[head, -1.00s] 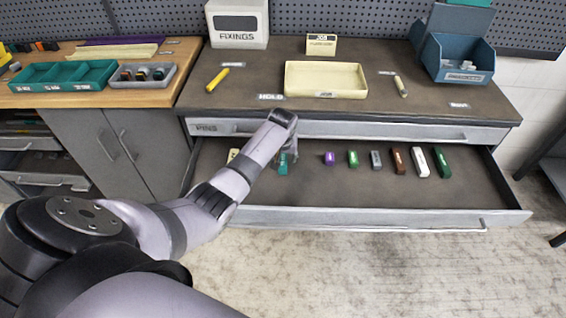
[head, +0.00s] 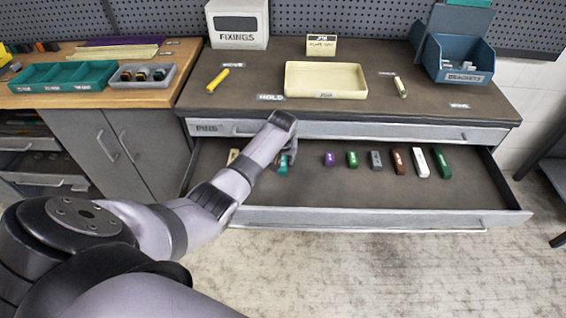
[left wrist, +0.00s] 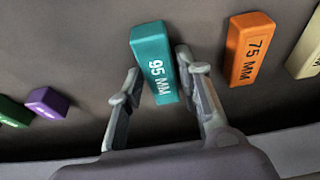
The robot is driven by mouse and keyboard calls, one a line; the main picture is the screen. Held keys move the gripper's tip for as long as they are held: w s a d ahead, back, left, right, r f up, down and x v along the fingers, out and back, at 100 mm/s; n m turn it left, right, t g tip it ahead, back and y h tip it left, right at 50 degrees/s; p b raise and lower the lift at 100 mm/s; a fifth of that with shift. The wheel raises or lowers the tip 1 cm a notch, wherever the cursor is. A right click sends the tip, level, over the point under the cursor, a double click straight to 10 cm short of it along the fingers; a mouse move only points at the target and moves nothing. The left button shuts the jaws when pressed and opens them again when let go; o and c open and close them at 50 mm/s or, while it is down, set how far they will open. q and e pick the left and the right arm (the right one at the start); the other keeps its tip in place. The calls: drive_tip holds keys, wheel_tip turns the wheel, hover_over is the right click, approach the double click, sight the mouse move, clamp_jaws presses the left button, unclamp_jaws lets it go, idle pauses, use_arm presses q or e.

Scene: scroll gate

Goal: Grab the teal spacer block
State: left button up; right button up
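The teal spacer block (left wrist: 153,60), marked 95 MM, lies in the open drawer. In the head view the teal block (head: 283,168) is partly hidden by my left gripper (head: 289,152). In the left wrist view my left gripper (left wrist: 158,64) is open, with one finger on each side of the block. The right finger in that view is very close to the block; I cannot tell if it touches. A gap shows between the left finger and the block. My right gripper is in neither view.
An orange 75 MM block (left wrist: 248,50) and a cream block (left wrist: 307,52) lie on one side, a purple block (left wrist: 47,101) on the other. More blocks line the drawer to the right. The drawer's front wall (head: 380,218) and the countertop edge border the space.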

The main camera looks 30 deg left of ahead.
use_arm(q)
clamp_jaws()
drive_tip(key=shift+r, duration=0.15)
idle(0.4)
